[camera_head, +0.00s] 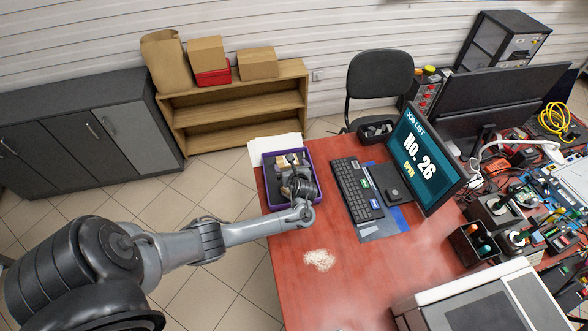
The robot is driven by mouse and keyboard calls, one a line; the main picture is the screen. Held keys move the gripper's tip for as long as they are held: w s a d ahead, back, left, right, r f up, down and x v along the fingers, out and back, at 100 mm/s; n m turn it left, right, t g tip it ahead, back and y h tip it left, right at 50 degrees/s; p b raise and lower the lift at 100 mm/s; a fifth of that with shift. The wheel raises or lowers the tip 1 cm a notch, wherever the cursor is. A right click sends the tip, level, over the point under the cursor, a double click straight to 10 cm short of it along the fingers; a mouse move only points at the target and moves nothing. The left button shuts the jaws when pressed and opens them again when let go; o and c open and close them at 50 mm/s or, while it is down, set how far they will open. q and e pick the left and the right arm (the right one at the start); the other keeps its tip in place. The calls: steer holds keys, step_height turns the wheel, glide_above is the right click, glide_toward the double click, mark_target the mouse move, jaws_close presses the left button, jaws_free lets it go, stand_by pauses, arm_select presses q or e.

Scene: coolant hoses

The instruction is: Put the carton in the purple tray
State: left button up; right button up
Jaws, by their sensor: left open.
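The purple tray (267,182) lies at the left edge of the red table, with a dark inside. My left arm reaches in from the left, and my left gripper (293,170) is over the tray, pointing toward its far side. The gripper is open. A small tan and white thing, which looks like the carton (282,162), shows in the tray at the fingertips. The gripper hides part of it, so I cannot tell whether they touch. My right gripper is not in view.
A keyboard (357,188) and a monitor (427,163) stand right of the tray. White paper (270,147) lies behind it. A pale spill (320,260) is on the red table (345,285), whose front middle is otherwise mostly clear. Electronics and cables crowd the right side.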

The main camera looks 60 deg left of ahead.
arm_select(q)
steer(key=p+v, duration=0.1)
steer(key=v, duration=0.3)
steer(key=shift+d+r, duration=0.15)
steer(key=shift+d, duration=0.15)
steer(key=d+f+n+h, duration=0.1)
steer(key=d, duration=0.2)
steer(key=s+d+f+n+h, duration=0.1)
steer(key=d+h, duration=0.1)
steer(key=d, duration=0.2)
steer(key=s+d+f+n+h, duration=0.1)
steer(key=d+n, duration=0.1)
steer(key=d, duration=0.1)
steer(key=shift+d+f+t+p, duration=0.3)
steer(key=shift+d+f+t, duration=0.05)
steer(key=shift+d+t, duration=0.05)
steer(key=s+d+r+n+h, duration=0.1)
steer(key=s+d+n+h, duration=0.45)
steer(key=d, duration=0.55)
steer(key=s+d+r+n+h, duration=0.1)
steer(key=s+d+r+n, duration=0.2)
steer(key=s+r+n, duration=0.2)
steer(key=s+d+r+n+g+h, duration=0.1)
steer(key=s+d+r+n, duration=0.3)
steer(key=s, duration=0.4)
step_height(320, 180, up, 3)
steer(key=shift+s+d+f+n, duration=0.1)
steer(key=shift+s+d+n, duration=0.2)
steer(key=shift+n, duration=0.45)
steer(key=shift+a, duration=0.1)
